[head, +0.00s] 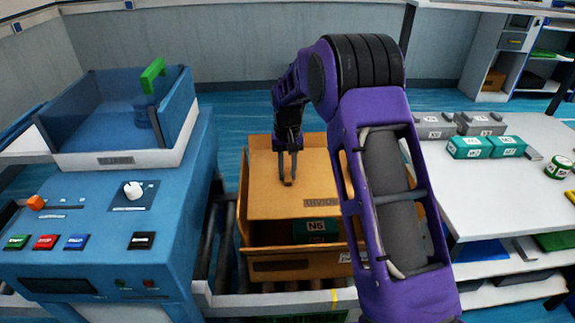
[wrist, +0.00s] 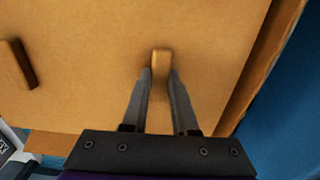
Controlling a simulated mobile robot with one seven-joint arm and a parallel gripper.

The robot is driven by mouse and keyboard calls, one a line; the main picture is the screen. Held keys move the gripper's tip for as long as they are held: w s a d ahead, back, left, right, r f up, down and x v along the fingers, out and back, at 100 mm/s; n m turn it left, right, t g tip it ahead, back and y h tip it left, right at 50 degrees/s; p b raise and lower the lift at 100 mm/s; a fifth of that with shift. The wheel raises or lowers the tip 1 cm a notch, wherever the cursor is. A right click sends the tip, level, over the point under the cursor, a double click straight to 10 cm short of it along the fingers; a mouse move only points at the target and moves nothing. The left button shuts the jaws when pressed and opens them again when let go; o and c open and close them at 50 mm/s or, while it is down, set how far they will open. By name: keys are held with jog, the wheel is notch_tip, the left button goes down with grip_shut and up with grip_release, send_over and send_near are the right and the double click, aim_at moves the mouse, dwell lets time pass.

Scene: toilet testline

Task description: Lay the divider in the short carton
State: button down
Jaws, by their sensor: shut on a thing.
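The divider (head: 268,200) is a flat tan board with a printed label near its front edge. It is over the open short carton (head: 285,268), whose front wall shows below it. My gripper (head: 288,182) is shut on one small raised tab of the divider. In the wrist view my gripper (wrist: 158,78) has its fingers on both sides of this tab, and a second tab (wrist: 18,64) stands free to the left. I cannot tell whether the divider touches the carton. My arm hides the right part of both.
A green box (head: 316,230) marked N5 shows in the carton below the divider's front edge. The carton stands on a roller conveyor (head: 207,240). A blue machine (head: 110,225) with buttons is left; a white table (head: 500,195) with grey and teal boxes is right.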

notch_tip(320, 180, down, 17)
jog(key=b, duration=0.9)
jog(key=shift+r, duration=0.2)
jog(key=shift+f, duration=0.4)
dwell(0.4)
jog(key=c, duration=0.6)
grip_release()
